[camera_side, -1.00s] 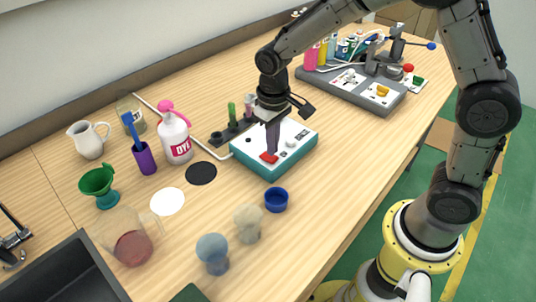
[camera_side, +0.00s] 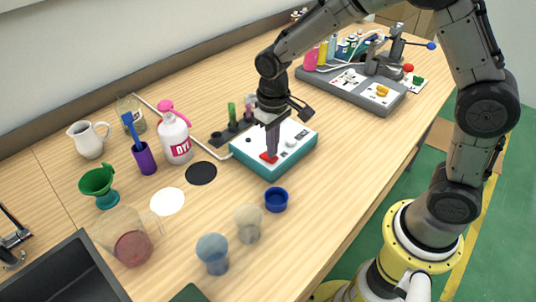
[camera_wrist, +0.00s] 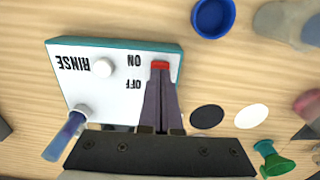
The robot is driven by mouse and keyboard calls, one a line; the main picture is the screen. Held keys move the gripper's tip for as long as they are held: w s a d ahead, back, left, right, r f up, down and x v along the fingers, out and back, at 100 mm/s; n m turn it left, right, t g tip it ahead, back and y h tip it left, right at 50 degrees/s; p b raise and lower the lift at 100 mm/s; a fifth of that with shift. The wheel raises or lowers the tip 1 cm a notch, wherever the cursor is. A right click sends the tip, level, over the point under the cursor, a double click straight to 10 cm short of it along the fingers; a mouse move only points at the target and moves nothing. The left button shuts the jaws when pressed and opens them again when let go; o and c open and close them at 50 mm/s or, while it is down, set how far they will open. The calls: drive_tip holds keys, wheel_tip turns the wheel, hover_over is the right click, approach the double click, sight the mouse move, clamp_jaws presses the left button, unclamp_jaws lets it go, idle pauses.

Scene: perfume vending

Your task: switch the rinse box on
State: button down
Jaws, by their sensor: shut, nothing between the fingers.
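The rinse box (camera_side: 243,159) is a teal box with a white top, standing on the wooden table. In the wrist view its white top (camera_wrist: 85,55) reads RINSE, ON and OFF, upside down. A red rocker switch (camera_wrist: 160,65) sits beside the ON and OFF labels; it also shows in the side view (camera_side: 269,157). My gripper (camera_side: 271,153) points down with its fingers together and empty.
A blue cup (camera_side: 276,200) stands in front of the box. A black disc (camera_side: 201,173) and a white disc (camera_side: 167,202) lie to its left. A grey station (camera_side: 365,98) is farther right.

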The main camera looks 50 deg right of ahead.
drive_tip(key=shift+f, duration=0.7)
idle(0.3)
drive_tip(key=shift+r, duration=3.55)
